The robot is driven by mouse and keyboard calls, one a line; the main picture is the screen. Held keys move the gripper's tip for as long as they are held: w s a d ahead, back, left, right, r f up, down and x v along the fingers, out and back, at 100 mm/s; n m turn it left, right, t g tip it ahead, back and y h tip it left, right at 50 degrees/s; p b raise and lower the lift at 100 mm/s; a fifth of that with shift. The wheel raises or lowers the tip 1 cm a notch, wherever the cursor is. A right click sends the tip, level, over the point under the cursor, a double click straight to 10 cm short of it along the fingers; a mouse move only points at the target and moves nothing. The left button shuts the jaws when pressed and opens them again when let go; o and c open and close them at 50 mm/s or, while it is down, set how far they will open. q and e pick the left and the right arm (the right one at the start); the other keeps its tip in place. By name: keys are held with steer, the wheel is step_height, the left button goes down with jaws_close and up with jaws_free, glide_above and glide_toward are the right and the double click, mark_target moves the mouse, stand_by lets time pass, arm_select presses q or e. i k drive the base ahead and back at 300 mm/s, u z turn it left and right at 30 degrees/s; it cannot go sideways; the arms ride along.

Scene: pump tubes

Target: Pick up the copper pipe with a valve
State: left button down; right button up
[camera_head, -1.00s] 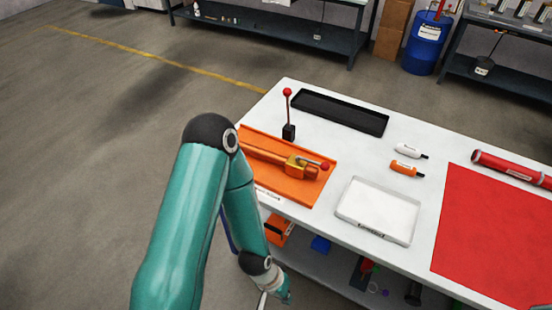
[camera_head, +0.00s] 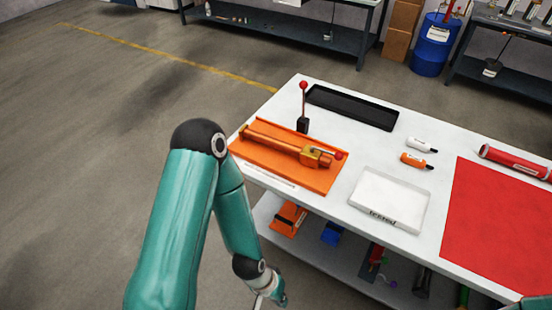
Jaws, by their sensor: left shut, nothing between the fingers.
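The copper pipe with a valve (camera_head: 286,146) lies on an orange tray (camera_head: 320,181) at the left end of the white table. Its brass valve body (camera_head: 316,156) is at the right end, with a small lever ending in a red knob (camera_head: 339,155). My left arm comes up from the bottom left and bends down again. My left gripper (camera_head: 260,301) is only partly seen at the bottom edge, shut and empty, below and in front of the table, well apart from the pipe. My right gripper is out of view.
A black stand with a red-knobbed rod (camera_head: 303,108) rises behind the pipe. A black tray (camera_head: 352,107), a clear tray (camera_head: 389,199), white (camera_head: 421,144) and orange (camera_head: 415,161) bottles and a red mat (camera_head: 500,220) are on the table. A lower shelf holds several items.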

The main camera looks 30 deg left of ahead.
mark_target(312, 160)
steer(key=u, duration=0.5)
steer(key=k, duration=1.05)
steer(key=u, duration=0.75)
steer(key=i, duration=2)
steer(key=z, duration=0.35)
